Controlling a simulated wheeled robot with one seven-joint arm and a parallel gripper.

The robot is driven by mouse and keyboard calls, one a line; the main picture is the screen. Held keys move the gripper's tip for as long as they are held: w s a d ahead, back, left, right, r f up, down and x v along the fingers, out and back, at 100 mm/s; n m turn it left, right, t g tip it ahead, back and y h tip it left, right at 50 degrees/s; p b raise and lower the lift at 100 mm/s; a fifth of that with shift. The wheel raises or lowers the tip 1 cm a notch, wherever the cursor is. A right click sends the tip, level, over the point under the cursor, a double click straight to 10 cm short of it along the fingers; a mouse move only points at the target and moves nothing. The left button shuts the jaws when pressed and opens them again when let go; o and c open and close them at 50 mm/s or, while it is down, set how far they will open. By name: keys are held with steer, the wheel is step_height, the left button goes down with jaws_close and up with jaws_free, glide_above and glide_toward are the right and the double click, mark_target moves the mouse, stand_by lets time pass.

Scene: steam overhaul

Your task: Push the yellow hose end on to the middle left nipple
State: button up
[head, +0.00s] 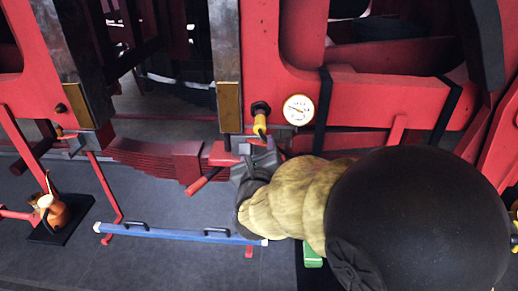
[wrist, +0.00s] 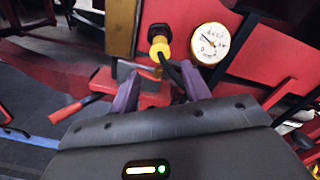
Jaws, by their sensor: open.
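The yellow hose end (head: 260,125) is on the red frame beside a round white gauge (head: 299,109). A dark round fitting (head: 261,108), seemingly the nipple, is directly above it, and the two appear to meet. In the wrist view the yellow hose end (wrist: 160,49) sits against the dark fitting (wrist: 157,32); how far it is pushed on I cannot tell. A dark hose seems to run down from it, between my fingers. My gripper (wrist: 161,84) is open, its two purplish fingers spread below the yellow end and apart from it. In the head view my gripper (head: 258,158) is partly hidden by my arm.
A red-handled lever (head: 204,181) sticks out just left of my gripper. A blue bar with black handles (head: 180,232) is low in front. An orange oil can (head: 52,212) stands on a dark tray at the left. Grey floor between them is clear.

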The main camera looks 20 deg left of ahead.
mark_target(260, 130)
steer(key=shift+w, duration=0.1)
steer(key=shift+p+x, duration=1.45)
steer(key=shift+x, duration=1.1)
steer(key=shift+w+a+f+b, duration=0.1)
steer(key=shift+w+f+b, duration=0.05)
steer(key=shift+w+b, duration=0.25)
steer(key=shift+w+a+f+b, duration=0.1)
steer(key=shift+w+f+b, duration=0.15)
steer(key=shift+w, duration=0.25)
steer(key=shift+w+a+r+b, duration=0.1)
steer(key=shift+w+a+b, duration=0.15)
steer(key=shift+w+b, duration=0.35)
steer(key=shift+w+a+r, duration=0.1)
steer(key=shift+w+r, duration=0.05)
steer(key=shift+w, duration=0.1)
steer(key=c, duration=1)
